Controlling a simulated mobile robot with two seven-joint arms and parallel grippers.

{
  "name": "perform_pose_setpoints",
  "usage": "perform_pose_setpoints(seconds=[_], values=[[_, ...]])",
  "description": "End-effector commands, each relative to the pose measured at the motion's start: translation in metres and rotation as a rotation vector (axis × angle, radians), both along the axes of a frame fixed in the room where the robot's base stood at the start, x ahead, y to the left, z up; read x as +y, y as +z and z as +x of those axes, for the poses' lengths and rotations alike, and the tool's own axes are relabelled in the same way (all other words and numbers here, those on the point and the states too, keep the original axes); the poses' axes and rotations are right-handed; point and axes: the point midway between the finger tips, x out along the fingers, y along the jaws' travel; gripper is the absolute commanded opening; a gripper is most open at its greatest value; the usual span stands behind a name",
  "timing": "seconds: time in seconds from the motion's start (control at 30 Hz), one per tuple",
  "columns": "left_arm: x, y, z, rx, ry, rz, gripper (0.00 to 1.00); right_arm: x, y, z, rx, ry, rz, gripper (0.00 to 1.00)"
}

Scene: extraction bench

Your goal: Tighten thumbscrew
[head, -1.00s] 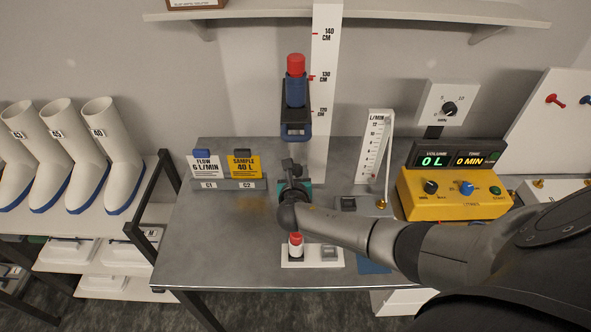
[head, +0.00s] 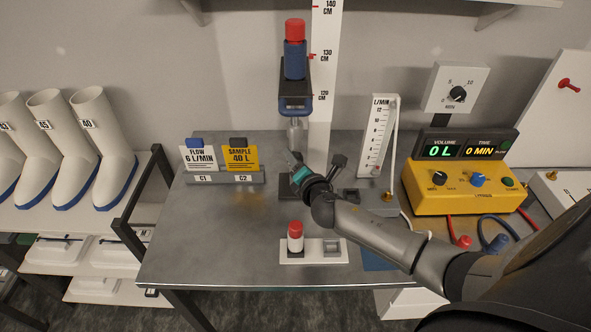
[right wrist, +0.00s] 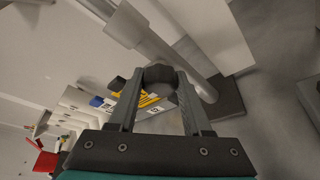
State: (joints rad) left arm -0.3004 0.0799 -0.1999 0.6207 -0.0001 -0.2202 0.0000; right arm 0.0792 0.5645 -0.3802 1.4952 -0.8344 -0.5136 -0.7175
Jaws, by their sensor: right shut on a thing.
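In the right wrist view the fingers of my right gripper (right wrist: 160,88) are shut on a dark rounded knob (right wrist: 160,73), which looks like the thumbscrew. A grey post (right wrist: 165,45) runs close behind it; whether the knob touches the post cannot be told. In the head view my right gripper (head: 292,163) points up and left beside the post (head: 296,132), below a dark bracket (head: 295,106). The bracket carries a blue bottle with a red cap (head: 294,50). The thumbscrew is too small or hidden to make out there. My left gripper is not in view.
The card holder (head: 222,178) stands left of the gripper. The flow scale (head: 378,135) and yellow pump (head: 460,188) are to the right. The bench's left front is clear.

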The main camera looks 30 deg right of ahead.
Motion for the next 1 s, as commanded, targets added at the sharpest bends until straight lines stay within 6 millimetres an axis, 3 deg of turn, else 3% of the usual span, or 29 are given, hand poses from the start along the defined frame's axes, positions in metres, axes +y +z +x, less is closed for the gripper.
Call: perform_pose_setpoints(seconds=[0.03, 0.4, 1.0], values=[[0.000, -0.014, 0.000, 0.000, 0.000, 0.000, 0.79, 0.000, -0.007, 0.000, -0.026, -0.001, 0.039, 0.00], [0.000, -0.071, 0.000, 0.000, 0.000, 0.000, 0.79, 0.000, -0.008, -0.001, -0.210, -0.002, 0.341, 0.00], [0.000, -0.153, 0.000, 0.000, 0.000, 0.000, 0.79, -0.001, -0.007, 0.000, -0.509, -0.003, 0.827, 0.00]])
